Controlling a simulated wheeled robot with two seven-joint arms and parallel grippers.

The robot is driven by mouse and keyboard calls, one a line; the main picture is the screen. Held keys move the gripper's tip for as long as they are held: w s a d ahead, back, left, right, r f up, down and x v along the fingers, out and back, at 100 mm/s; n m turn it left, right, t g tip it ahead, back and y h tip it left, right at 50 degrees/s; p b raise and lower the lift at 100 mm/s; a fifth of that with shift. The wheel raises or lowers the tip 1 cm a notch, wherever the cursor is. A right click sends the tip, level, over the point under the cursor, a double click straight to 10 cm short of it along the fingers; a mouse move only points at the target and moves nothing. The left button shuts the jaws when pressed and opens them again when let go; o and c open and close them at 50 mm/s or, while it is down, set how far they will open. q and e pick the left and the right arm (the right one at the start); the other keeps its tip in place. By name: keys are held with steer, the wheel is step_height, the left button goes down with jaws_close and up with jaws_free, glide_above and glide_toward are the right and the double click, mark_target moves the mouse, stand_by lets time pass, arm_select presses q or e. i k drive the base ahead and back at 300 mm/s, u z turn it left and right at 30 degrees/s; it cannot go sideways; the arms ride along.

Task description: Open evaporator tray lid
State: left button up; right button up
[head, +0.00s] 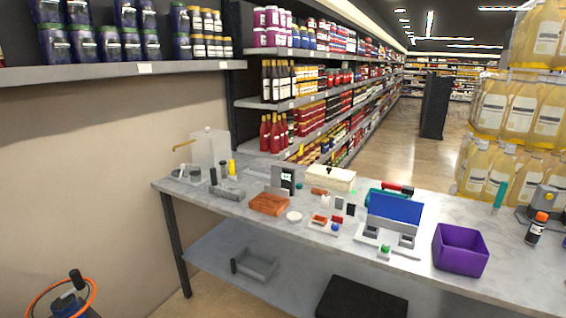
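No thing in view can be told for certain as the evaporator tray. A grey-white device (389,235) with a raised blue panel (396,208) stands near the middle right of the table. A cream box (330,179) with a flat top sits at the table's back edge; a small dark thing is on its top. A grey open tray (256,265) lies on the lower shelf, with a dark upright piece at its left. Neither of my grippers is in view.
A marble-topped table (480,270) runs across the view. On it are a purple bin (460,250), a brown block (269,203), a clear container (209,148) and several small items. A dark blue object with an orange hose (48,292) is at the lower left.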

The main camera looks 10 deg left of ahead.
mark_target(318, 171)
steer(key=u, duration=0.25)
steer(key=i, duration=0.9)
steer(key=z, duration=0.45)
steer(key=i, duration=0.65)
steer(key=z, duration=0.4)
